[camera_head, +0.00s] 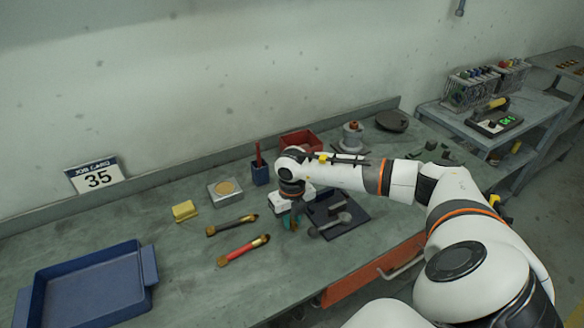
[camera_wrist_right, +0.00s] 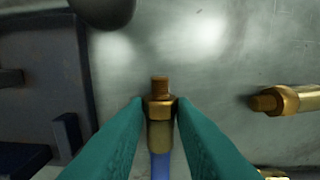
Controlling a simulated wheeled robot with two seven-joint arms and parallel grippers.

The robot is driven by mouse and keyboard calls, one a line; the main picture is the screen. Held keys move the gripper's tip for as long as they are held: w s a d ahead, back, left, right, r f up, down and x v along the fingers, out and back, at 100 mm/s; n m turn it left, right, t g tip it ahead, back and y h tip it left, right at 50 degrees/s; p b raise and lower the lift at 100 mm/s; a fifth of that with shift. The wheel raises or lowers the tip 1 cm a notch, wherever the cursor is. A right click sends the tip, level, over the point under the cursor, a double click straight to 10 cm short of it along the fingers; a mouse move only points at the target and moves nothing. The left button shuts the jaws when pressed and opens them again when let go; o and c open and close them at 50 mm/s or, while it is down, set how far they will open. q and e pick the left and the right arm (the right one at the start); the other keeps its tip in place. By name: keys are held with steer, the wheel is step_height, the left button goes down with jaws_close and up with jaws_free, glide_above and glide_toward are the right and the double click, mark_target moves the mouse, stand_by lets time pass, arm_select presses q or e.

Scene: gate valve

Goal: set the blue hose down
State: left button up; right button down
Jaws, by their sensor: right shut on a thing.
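My right gripper (camera_head: 291,221) is over the bench, just left of the dark tray with tools. In the right wrist view its teal fingers (camera_wrist_right: 158,118) are shut on the blue hose (camera_wrist_right: 161,166), near its brass end fitting (camera_wrist_right: 160,108). The fitting points away between the fingertips. In the head view the gripper mostly hides the hose. I cannot tell whether the hose touches the bench. My left gripper is not in view.
A red hose (camera_head: 243,250) and a dark hose (camera_head: 231,226) lie left of the gripper. A dark tray (camera_head: 352,224) with tools is close on the right. A blue tray (camera_head: 88,290) stands at far left. Bare bench (camera_head: 190,285) lies between.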

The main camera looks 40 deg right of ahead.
steer(key=shift+f, duration=0.15)
steer(key=c, duration=1.2)
jaws_free()
